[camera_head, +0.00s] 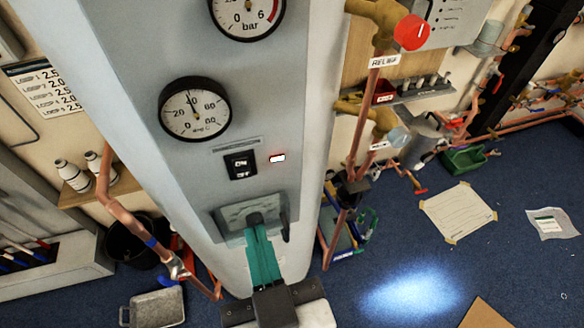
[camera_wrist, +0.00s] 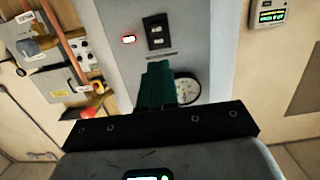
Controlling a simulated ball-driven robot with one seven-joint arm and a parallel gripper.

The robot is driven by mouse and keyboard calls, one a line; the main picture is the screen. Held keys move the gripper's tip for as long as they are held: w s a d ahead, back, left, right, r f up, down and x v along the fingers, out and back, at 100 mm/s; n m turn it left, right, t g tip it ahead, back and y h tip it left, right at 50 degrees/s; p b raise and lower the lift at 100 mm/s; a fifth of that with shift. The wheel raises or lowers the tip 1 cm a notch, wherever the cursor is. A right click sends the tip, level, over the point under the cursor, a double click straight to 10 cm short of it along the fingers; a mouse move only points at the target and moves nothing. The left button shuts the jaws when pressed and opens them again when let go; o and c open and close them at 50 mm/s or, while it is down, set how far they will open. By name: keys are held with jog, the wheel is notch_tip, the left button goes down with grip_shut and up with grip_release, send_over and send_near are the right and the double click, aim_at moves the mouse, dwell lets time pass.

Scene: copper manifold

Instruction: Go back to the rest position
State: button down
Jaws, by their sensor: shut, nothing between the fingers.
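My gripper (camera_head: 260,240) has teal fingers held together, with nothing seen between them. In the head view it is in front of the lower part of the grey cabinet (camera_head: 275,70), overlapping a grey plate with a dark handle (camera_head: 284,222). I cannot tell whether it touches that plate. In the wrist view the teal fingers (camera_wrist: 158,70) stand before the cabinet face, below a black switch (camera_wrist: 155,32) and partly over a dial gauge (camera_wrist: 188,88). The switch also shows in the head view (camera_head: 240,166), beside a lit red-rimmed lamp (camera_head: 277,158).
A temperature gauge (camera_head: 195,109) and a bar gauge (camera_head: 246,14) are on the cabinet. Copper pipes (camera_head: 361,130) with a red relief knob (camera_head: 411,33) run close on the right.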

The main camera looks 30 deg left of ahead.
jog(key=w+d+f+m+g+h, duration=0.1)
jog(key=w+d+f+m+h, duration=0.3)
jog(key=d+f, duration=0.55)
jog(key=w+d+f+m+g+h, duration=0.1)
jog(key=w+d+f+h, duration=0.45)
jog(key=d+f, duration=0.45)
jog(key=s+d+f+m+g+h, duration=0.1)
jog(key=s+d+f+g, duration=0.1)
jog(key=s+d+f, duration=0.2)
jog(key=s+d+f+m+g+h, duration=0.1)
jog(key=s+d+f+m+g, duration=0.1)
jog(key=s+d, duration=0.3)
jog(key=s+d+f+m+g+h, duration=0.1)
jog(key=s+d+f, duration=0.4)
jog(key=d, duration=0.6)
jog(key=m+g, duration=0.1)
jog(key=g, duration=0.1)
jog(key=shift+s+d+f+g, duration=0.2)
jog(key=shift+d+f+g, duration=0.1)
jog(key=shift+f+g, duration=0.1)
